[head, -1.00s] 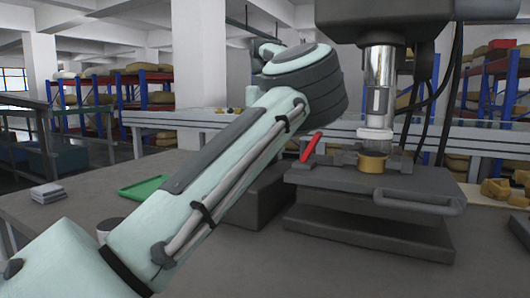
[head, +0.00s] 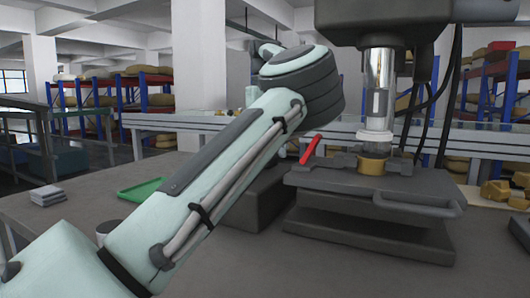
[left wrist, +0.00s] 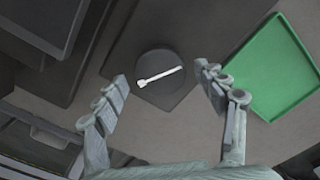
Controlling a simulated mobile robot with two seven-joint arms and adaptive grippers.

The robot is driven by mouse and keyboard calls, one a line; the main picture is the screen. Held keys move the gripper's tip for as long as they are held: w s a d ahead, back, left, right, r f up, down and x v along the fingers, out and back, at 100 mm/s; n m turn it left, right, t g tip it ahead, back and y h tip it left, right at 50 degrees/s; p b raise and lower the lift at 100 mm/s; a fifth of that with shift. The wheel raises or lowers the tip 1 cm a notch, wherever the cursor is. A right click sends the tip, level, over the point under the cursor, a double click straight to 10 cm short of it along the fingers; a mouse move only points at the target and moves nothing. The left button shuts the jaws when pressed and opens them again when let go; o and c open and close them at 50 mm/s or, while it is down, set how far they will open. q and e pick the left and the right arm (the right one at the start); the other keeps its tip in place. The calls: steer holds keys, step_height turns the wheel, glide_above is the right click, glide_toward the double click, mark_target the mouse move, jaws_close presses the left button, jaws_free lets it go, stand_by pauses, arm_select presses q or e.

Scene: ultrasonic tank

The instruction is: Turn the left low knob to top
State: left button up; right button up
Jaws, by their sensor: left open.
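In the left wrist view, a dark round knob (left wrist: 157,63) with a white pointer bar (left wrist: 160,76) stands on a dark panel. The bar lies nearly level, its right end tilted slightly up. My left gripper (left wrist: 164,82) is open, with one finger on each side of the knob and visible gaps to it. I cannot tell how far above the knob the fingertips are. In the head view my left arm comes in from the left and hides the gripper and knob. My right gripper is in neither view.
A green tray (left wrist: 271,68) lies right of the knob in the wrist view; it also shows in the head view (head: 143,190). A machine with a grey platform (head: 340,182), a red handle (head: 310,149) and a metal column (head: 378,90) stands right of my arm.

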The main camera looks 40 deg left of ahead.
arm_select(q)
step_height(320, 180, up, 7)
steer(key=shift+r, duration=0.1)
stand_by(0.7)
